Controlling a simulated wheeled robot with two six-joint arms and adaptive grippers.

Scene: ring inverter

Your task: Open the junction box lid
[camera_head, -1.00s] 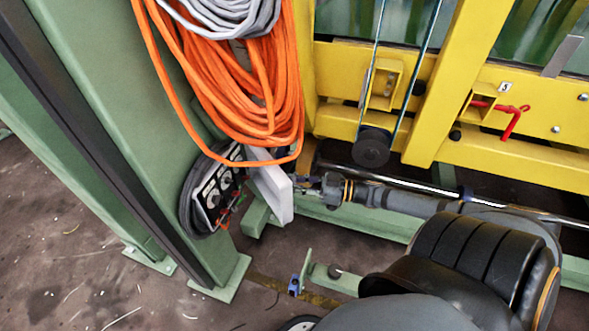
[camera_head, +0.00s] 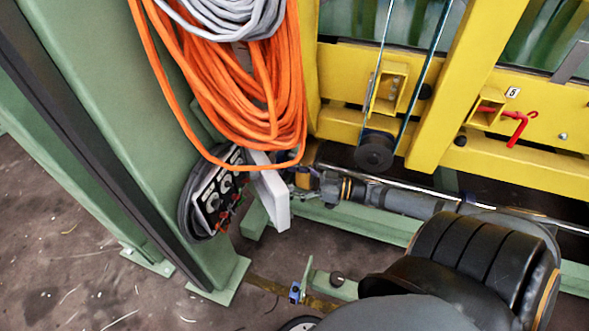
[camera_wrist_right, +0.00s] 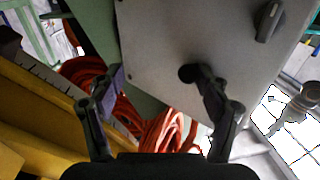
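The junction box (camera_head: 218,198) is on the green column in the head view, with dark round parts and coloured wires exposed. Its pale lid (camera_head: 270,196) stands out from the box at an angle. In the right wrist view, a grey panel, apparently the lid (camera_wrist_right: 165,35), fills the upper middle and carries a black knob (camera_wrist_right: 268,22). My right gripper (camera_head: 303,180) is beside the lid's right side. Its fingers (camera_wrist_right: 152,74) are apart, the right fingertip over the panel's face; contact is unclear. My left gripper is not in view.
Orange cable coils (camera_head: 250,105) hang just above the box, one loop crossing near the lid's top. A yellow frame (camera_head: 440,95) with a red handle (camera_head: 518,125) stands to the right. A green base beam (camera_head: 340,222) runs low behind my right arm.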

